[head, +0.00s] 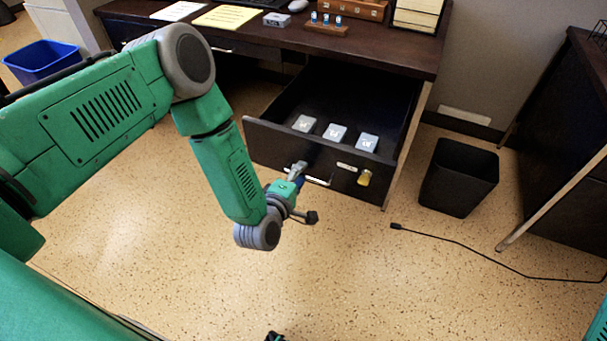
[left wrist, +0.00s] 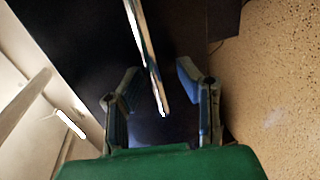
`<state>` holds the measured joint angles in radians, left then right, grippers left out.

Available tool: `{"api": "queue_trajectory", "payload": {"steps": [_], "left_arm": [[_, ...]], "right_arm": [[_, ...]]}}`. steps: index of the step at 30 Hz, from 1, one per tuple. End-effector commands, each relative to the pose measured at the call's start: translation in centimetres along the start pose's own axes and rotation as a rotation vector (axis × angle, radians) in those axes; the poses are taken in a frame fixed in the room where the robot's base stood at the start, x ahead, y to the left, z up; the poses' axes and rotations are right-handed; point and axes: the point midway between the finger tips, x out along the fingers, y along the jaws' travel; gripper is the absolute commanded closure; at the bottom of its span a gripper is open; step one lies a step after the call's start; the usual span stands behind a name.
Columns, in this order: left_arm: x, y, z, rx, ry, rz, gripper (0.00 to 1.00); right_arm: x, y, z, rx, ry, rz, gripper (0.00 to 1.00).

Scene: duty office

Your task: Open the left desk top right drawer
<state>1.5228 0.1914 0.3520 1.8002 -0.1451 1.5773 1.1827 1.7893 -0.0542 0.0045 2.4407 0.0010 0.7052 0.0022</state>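The left desk (head: 370,46) has its top right drawer (head: 268,137) standing well out, dark-fronted. Three small white boxes (head: 335,132) lie inside. A metal bar handle (head: 318,181) is on the drawer front. My left gripper (head: 298,175) is at the handle's left end and hides part of it. In the left wrist view the fingers of my left gripper (left wrist: 157,85) are spread apart. The bright handle bar (left wrist: 146,55) reaches between them with space on both sides; contact cannot be made out.
A brass-coloured lock or tag (head: 364,178) is on the drawer front. A black bin (head: 459,177) stands right of the desk. A black cable (head: 480,255) lies on the speckled floor. A blue bin (head: 42,61) is at far left. Floor before the drawer is mostly clear.

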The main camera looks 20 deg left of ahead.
Motion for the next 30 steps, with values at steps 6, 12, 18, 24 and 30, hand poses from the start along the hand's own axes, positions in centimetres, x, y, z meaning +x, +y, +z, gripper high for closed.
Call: {"api": "queue_trajectory", "payload": {"steps": [6, 12, 18, 24, 30], "left_arm": [[-0.1, 0.1, 0.5, 0.001, -0.005, 0.0, 0.7], [-1.7, 0.1, 0.6, 0.0, -0.008, -0.002, 0.7], [-5.8, -0.1, 0.2, -0.002, -0.006, -0.005, 0.7], [-9.7, -0.2, 0.0, -0.003, -0.004, -0.005, 0.7], [-11.7, -0.2, -0.1, -0.003, -0.004, -0.002, 0.7]], "right_arm": [[0.0, 0.0, 0.0, -0.001, 0.0, 0.0, 0.6], [-0.1, 0.0, 0.2, 0.0, 0.002, -0.001, 0.6], [-0.1, 0.0, 0.2, 0.0, 0.003, 0.0, 0.6], [-0.1, 0.0, 0.1, 0.0, 0.003, 0.0, 0.6], [-0.1, 0.0, 0.1, 0.0, 0.003, 0.0, 0.6]]}}
